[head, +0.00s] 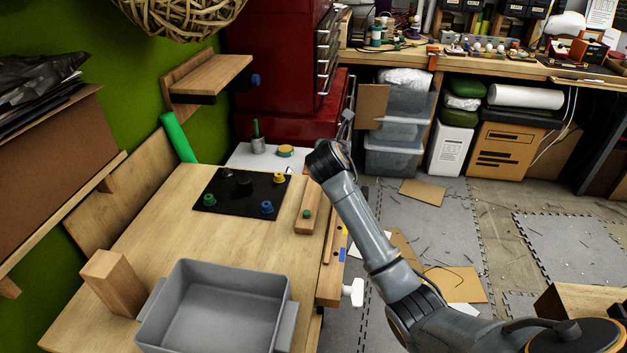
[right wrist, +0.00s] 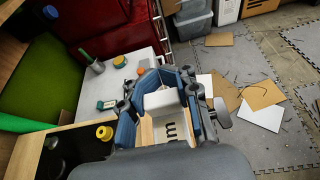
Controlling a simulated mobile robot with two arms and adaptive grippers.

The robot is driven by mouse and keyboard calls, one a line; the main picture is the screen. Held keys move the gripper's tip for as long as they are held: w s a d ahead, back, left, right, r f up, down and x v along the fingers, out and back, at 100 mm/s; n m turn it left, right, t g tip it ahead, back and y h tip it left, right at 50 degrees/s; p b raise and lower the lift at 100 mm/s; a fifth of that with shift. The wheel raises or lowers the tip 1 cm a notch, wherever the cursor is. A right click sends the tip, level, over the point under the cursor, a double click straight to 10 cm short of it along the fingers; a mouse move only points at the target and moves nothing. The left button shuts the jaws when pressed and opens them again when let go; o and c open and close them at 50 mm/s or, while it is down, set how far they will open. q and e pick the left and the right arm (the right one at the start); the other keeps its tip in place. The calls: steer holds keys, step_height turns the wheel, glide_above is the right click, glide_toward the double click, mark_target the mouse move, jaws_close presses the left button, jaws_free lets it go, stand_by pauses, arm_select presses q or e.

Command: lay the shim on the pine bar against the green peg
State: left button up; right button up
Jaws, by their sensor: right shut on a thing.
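The pine bar (head: 307,208) lies at the right part of the wooden bench, beside the black mat. The green peg (head: 306,213) stands up from its near half. My right gripper (right wrist: 165,92) is shut on a white block with a dark "m" on it, which I take to be the shim (right wrist: 160,101). In the head view my right arm reaches up past the bar's far end, and its wrist hides most of the gripper and the shim. The shim is held in the air beyond the bar, apart from the peg. My left gripper is not in view.
The black mat (head: 238,193) carries several coloured knobs. A grey bin (head: 217,295) and an upright wood block (head: 113,285) stand at the near side. A white table (right wrist: 122,86) with small items and a red cabinet (head: 275,60) stand beyond the bench.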

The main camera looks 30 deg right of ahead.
glide_above(314, 188)
steer(key=d, duration=0.1)
step_height(314, 188, down, 5)
steer(key=shift+d+f, duration=0.15)
steer(key=shift+f, duration=0.25)
steer(key=f, duration=0.2)
steer(key=a+f, duration=0.1)
steer(key=shift+a+f, duration=0.15)
steer(key=shift+f, duration=0.25)
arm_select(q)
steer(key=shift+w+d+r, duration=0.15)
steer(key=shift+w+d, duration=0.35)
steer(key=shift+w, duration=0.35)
arm_select(e)
steer(key=shift+f, duration=0.1)
steer(key=o, duration=1.1)
steer(key=shift+f, duration=0.1)
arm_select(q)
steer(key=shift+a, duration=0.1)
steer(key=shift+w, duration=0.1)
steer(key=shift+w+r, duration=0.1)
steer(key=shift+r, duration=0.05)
arm_select(e)
steer(key=v, duration=1.2)
